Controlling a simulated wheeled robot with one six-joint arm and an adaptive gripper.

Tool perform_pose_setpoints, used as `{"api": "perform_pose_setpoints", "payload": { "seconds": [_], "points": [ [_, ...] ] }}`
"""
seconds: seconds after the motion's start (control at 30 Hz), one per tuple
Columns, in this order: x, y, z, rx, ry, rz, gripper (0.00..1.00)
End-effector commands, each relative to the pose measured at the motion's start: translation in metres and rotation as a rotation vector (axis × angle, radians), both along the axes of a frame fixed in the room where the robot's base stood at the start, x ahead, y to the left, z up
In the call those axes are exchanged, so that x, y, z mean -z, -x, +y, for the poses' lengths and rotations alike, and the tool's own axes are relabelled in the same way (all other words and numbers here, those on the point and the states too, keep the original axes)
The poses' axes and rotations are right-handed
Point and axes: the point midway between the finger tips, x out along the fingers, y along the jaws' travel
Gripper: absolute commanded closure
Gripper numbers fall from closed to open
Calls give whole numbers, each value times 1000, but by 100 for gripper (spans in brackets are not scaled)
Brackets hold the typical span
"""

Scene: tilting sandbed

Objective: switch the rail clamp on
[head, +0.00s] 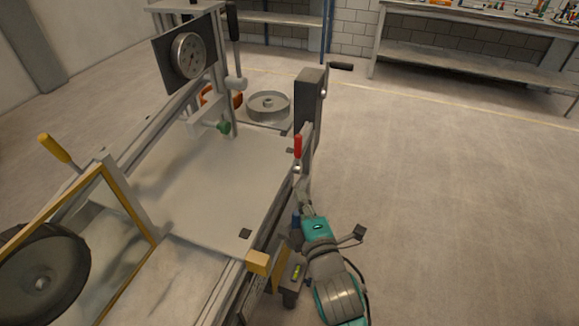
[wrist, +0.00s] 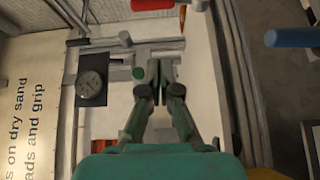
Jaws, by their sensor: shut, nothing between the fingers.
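A lever with a red handle (head: 298,146) stands upright at the right edge of the sandbed frame in the head view. It may be the rail clamp's lever; no label on it can be read. A red handle also shows at the top of the wrist view (wrist: 152,5). My gripper (wrist: 158,70) is shut and empty, its fingertips together in the wrist view. In the head view my gripper is by the right side of the frame, below the red handle, and its fingertips are hard to make out. I see no contact with the handle.
A grey post (head: 309,98) with a black crank stands beyond the red handle. A blue handle (wrist: 292,38) is at right in the wrist view. The floor to the right is clear.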

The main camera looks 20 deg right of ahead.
Motion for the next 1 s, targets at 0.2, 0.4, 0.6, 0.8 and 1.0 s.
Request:
{"api": "perform_pose_setpoints", "payload": {
  "seconds": [0.2, 0.4, 0.6, 0.8, 1.0],
  "points": [
    [-9, -9, 1, 5, 35, -5, 100],
    [-9, -8, 1, 5, 35, -6, 100],
    [-9, -12, 1, 5, 34, -7, 100],
    [-10, -35, 0, 5, 33, -8, 100],
    [-10, -71, -1, 5, 33, -7, 100]
  ]
}}
